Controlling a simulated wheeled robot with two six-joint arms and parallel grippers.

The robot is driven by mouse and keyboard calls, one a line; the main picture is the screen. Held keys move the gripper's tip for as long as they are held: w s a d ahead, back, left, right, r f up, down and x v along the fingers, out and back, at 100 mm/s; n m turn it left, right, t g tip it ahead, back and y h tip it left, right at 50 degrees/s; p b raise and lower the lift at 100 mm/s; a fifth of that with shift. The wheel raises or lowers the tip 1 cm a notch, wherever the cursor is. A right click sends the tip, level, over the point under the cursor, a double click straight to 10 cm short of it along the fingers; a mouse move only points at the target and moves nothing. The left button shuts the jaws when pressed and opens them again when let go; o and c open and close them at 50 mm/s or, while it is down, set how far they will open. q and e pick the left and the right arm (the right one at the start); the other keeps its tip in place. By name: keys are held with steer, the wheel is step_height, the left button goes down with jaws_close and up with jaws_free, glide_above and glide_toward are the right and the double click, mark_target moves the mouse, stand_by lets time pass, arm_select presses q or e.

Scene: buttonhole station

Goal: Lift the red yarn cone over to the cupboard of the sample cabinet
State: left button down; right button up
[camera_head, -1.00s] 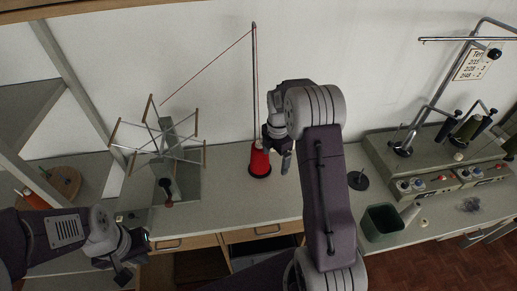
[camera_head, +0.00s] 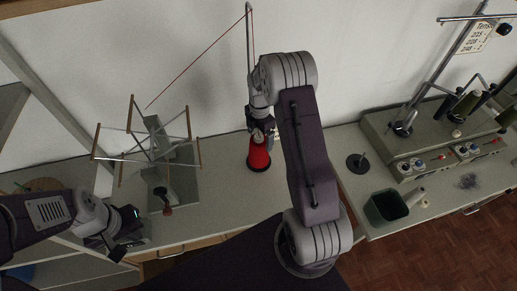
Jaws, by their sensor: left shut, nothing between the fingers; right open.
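The red yarn cone (camera_head: 259,157) stands upright on the grey-green worktop, below the tall metal rod at the back wall. My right gripper (camera_head: 264,132) is directly above the cone at its top, pointing down, with its jaws open. Its fingers partly hide the cone's tip, and I cannot tell whether they touch it. My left gripper (camera_head: 126,246) is shut and empty at the front left edge of the worktop, away from the cone. I cannot make out the cupboard of the sample cabinet for certain.
A yarn winder with wooden pegs (camera_head: 150,150) stands left of the cone. A red thread (camera_head: 200,56) runs from the rod toward it. A dark green bin (camera_head: 386,208), a dark disc with a pin (camera_head: 357,162) and a winding machine (camera_head: 430,140) are right.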

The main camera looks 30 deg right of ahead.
steer(key=shift+w+f, duration=0.15)
step_height(320, 180, down, 5)
steer(key=p, duration=0.2)
steer(key=shift+a+p, duration=0.1)
steer(key=shift+p, duration=0.2)
steer(key=shift+f, duration=0.1)
steer(key=c, duration=1.7)
